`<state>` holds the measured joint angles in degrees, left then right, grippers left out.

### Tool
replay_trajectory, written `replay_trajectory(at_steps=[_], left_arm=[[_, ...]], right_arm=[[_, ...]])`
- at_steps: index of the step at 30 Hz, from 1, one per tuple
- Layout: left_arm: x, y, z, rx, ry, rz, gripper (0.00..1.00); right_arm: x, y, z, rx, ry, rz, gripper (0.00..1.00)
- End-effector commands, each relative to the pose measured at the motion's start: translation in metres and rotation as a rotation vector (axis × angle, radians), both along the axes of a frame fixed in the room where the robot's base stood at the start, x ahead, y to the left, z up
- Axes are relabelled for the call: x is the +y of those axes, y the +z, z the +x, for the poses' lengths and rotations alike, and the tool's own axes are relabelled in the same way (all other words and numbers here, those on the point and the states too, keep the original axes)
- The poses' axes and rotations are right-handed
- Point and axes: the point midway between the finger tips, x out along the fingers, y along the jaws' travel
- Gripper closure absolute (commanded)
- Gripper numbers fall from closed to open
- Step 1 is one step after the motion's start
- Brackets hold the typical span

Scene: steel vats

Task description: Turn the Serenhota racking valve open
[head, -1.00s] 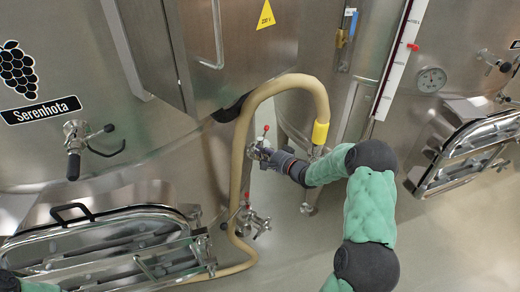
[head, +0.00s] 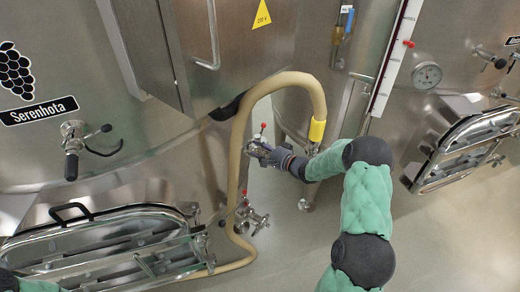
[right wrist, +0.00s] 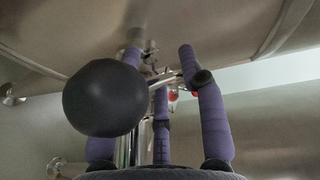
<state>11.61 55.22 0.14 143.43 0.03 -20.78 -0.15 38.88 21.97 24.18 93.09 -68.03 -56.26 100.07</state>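The vat on the left carries a Serenhota label (head: 40,110). A steel valve (head: 257,149) with a red-tipped handle is on this vat's right side, behind the beige hose. My right gripper (head: 268,154) is right at this valve, partly covering it. In the right wrist view, the purple fingers (right wrist: 165,85) are spread, with steel fittings and small red parts beyond them. A large black ball knob (right wrist: 105,97) is close to the camera, in front of the left finger. I see no finger closed on it; contact is unclear. My left gripper is out of view.
A second valve with a red tip (head: 250,215) is lower down. The beige hose (head: 238,150) arches over to a yellow collar (head: 317,131). A steel hatch (head: 110,245) juts out at the lower left. Grey floor is clear at the lower right.

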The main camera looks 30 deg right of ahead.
Motion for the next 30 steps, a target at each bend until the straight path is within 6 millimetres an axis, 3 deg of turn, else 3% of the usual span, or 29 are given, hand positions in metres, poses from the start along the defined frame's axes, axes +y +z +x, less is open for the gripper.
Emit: replay_trajectory(at_steps=[8, 21, 30], left_arm=[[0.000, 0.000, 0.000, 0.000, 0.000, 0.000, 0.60], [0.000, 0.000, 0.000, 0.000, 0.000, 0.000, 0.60], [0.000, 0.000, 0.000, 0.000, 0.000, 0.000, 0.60]], right_arm=[[-0.005, 0.002, -0.013, 0.000, -0.003, -0.001, 0.59], [-0.028, 0.012, -0.090, 0.001, -0.003, -0.001, 0.59], [-0.034, 0.015, -0.113, 0.000, 0.000, 0.000, 0.59]])
